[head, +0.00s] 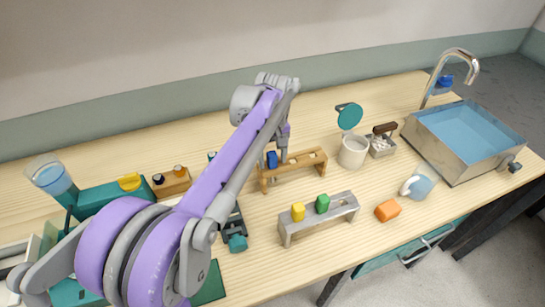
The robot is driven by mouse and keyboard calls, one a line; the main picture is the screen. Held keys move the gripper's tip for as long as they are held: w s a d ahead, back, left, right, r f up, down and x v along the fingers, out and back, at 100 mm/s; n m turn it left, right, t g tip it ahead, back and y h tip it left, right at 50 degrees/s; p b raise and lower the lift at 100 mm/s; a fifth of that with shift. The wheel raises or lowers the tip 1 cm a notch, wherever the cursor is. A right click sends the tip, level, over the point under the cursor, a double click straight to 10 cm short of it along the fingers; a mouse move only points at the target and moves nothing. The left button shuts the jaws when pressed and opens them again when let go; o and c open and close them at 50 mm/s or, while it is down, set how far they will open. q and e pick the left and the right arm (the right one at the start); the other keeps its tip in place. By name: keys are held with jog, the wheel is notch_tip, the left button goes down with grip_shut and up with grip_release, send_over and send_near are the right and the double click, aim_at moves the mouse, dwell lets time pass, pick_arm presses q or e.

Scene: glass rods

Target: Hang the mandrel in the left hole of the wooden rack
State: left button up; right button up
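The wooden rack (308,160) stands near the middle of the table, a low bridge with a slot or hole at its right part. A blue-headed piece (272,159), perhaps the mandrel, is at the rack's left part. I cannot tell whether it sits in the left hole or is held. My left gripper (283,157) points down over the rack's left half, right beside the blue head. Its fingers are small and partly hidden by my arm, so their opening does not show. My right gripper is not in view.
A grey metal rack (330,216) with yellow (298,211) and green (322,203) heads stands in front. An orange block (388,210), a tipped mug (417,186), a white pot (353,151) and a sink (451,166) lie right. A small wooden block (173,184) stands left.

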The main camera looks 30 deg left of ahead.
pick_arm(q)
notch_tip(320, 180, up, 11)
jog(key=shift+f+p, duration=0.1)
jog(key=shift+p, duration=0.4)
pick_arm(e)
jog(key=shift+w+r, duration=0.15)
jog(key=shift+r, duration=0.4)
